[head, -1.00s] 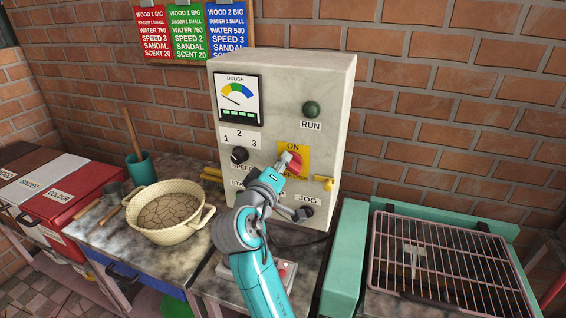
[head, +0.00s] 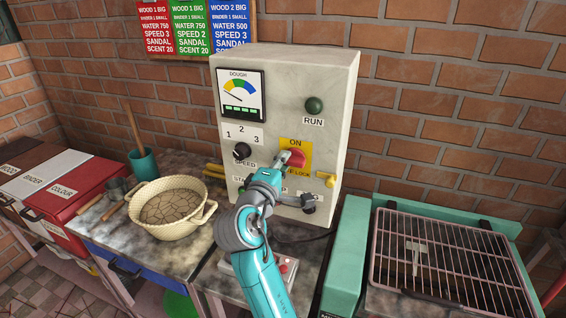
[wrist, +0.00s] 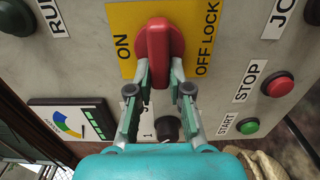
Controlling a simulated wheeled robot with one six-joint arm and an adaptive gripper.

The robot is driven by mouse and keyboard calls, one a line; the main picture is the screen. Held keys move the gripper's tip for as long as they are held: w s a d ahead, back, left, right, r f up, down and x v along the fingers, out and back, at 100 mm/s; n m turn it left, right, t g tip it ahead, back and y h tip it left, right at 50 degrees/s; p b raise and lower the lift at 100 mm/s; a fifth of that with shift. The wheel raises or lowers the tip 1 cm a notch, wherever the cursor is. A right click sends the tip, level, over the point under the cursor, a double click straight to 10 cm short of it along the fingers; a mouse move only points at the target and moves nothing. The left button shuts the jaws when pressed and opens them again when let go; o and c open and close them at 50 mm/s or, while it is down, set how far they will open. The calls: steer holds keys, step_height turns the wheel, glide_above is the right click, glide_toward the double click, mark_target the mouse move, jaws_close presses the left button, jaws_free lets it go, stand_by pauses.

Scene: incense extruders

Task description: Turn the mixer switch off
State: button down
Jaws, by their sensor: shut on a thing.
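The red rotary mixer switch (head: 298,157) sits on a yellow plate (head: 291,144) marked ON above and OFF LOCK below, on the grey control box (head: 283,75). My gripper (head: 283,160) is at its left end in the head view. In the wrist view, the two fingers (wrist: 164,74) are shut on the near end of the red handle (wrist: 158,40), one on each side. There the handle points between the ON label on the left and OFF LOCK on the right, so it lies about level on the box. My arm partly covers the plate's lower part.
A green RUN lamp (head: 315,105) and black speed knob (head: 242,151) are nearby. Red stop (wrist: 277,86) and green start (wrist: 248,126) buttons show in the wrist view. A cream basin (head: 166,232) stands left; a wire rack (head: 460,265) lies right.

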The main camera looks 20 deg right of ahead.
stand_by(0.3)
steer(key=c, duration=1.1)
jaws_free()
steer(key=v, duration=1.2)
steer(key=shift+f, duration=0.15)
